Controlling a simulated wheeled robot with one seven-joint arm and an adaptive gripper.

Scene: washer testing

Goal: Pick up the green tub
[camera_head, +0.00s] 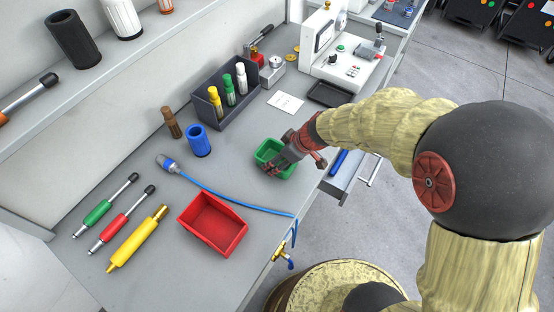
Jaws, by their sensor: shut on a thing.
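The green tub (264,149) is a small open bin near the front edge of the grey bench, in the middle of the head view. My gripper (275,165) is at the tub's near right side and is shut on it. The gripper and wrist cover much of the tub's right side. I cannot tell whether the tub touches the bench or is slightly raised.
A red bin (212,223) and a blue hose (230,203) lie to the left. A blue cup (199,141) and a grey crate with bottles (212,111) stand behind. An open drawer (352,170) juts out at right.

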